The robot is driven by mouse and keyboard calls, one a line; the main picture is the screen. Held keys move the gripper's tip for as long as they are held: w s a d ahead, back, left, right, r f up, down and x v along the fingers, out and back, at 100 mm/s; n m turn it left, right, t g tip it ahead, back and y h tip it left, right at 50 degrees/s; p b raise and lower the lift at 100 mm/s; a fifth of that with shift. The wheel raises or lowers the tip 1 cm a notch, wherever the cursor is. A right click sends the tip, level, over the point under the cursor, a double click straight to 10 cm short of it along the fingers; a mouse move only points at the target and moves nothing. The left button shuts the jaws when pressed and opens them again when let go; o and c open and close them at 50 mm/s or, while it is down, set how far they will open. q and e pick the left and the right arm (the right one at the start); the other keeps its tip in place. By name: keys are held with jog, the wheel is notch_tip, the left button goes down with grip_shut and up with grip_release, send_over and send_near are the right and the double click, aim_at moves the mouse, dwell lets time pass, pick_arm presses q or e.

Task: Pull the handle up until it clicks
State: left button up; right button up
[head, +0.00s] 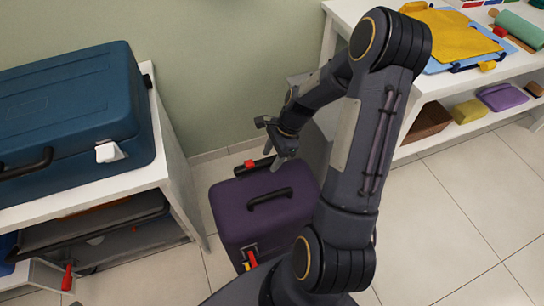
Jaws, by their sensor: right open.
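A purple suitcase (232,212) stands upright on the tiled floor in the middle. A dark pull handle (262,164) with a red button (249,164) sits low at the suitcase's back edge. A separate black carry handle (270,198) lies on the suitcase's top. My right gripper (275,159) is open, pointing down just above and at the right part of the pull handle. Whether its fingers straddle or touch the handle, I cannot tell. My arm hides the suitcase's right side. My left gripper is not in view.
A white shelf unit (180,175) with a blue case (75,100) stands at the left. Another white shelf (440,85) with folded yellow cloth (452,32) stands at the right. A green wall is behind. The floor at the lower right is clear.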

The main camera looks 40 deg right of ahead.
jog(key=shift+c, duration=0.3)
grip_shut()
notch_tip(320, 180, up, 30)
jog(key=p, duration=2.5)
jog(key=shift+w+r+p, duration=0.2)
jog(key=shift+p, duration=0.1)
jog(key=shift+d+r, duration=0.1)
jog(key=shift+r, duration=0.05)
